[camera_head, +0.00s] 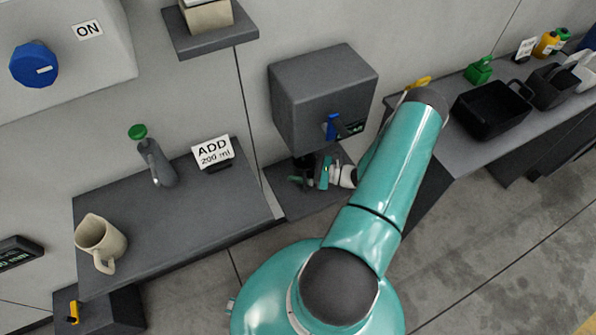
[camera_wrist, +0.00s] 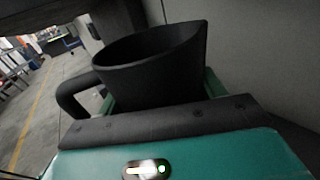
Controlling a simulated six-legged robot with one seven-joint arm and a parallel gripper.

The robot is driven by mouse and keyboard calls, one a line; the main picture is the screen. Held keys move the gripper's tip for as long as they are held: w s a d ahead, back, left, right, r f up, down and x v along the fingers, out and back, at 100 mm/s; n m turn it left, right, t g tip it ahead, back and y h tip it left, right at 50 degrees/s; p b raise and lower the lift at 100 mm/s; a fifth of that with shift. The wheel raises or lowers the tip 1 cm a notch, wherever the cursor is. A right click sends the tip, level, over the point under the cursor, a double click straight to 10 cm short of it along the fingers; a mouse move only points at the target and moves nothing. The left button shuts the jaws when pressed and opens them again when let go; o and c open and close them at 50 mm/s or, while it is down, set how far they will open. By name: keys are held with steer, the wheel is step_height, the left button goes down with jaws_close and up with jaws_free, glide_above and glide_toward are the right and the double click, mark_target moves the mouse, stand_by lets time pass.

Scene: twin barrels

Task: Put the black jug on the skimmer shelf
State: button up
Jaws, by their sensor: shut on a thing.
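The black jug (camera_wrist: 150,75) fills the middle of the wrist view, upright or nearly so, with its handle at the left. My gripper (camera_wrist: 158,98) is shut on it, with teal fingers on both sides of its body. In the head view my gripper (camera_head: 313,175) is below a grey box unit (camera_head: 322,95) with a blue tap. The jug there is a small dark shape, mostly hidden under the box. A dark shelf (camera_head: 283,199) lies under the box, around my gripper. I cannot tell whether the jug touches this shelf.
A counter at the right bears a black tub (camera_head: 490,110) and a dark container (camera_head: 553,87). The box hangs close above my gripper.

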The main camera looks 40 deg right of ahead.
steer(key=shift+w+d+f, duration=0.1)
steer(key=shift+w+f, duration=0.15)
steer(key=shift+f, duration=0.65)
steer(key=shift+w+d+f, duration=0.1)
steer(key=shift+w+f, duration=0.15)
steer(key=shift+f, duration=0.6)
steer(key=shift+f, duration=0.1)
steer(key=o, duration=1.1)
steer(key=shift+c, duration=0.2)
steer(key=v, duration=1.2)
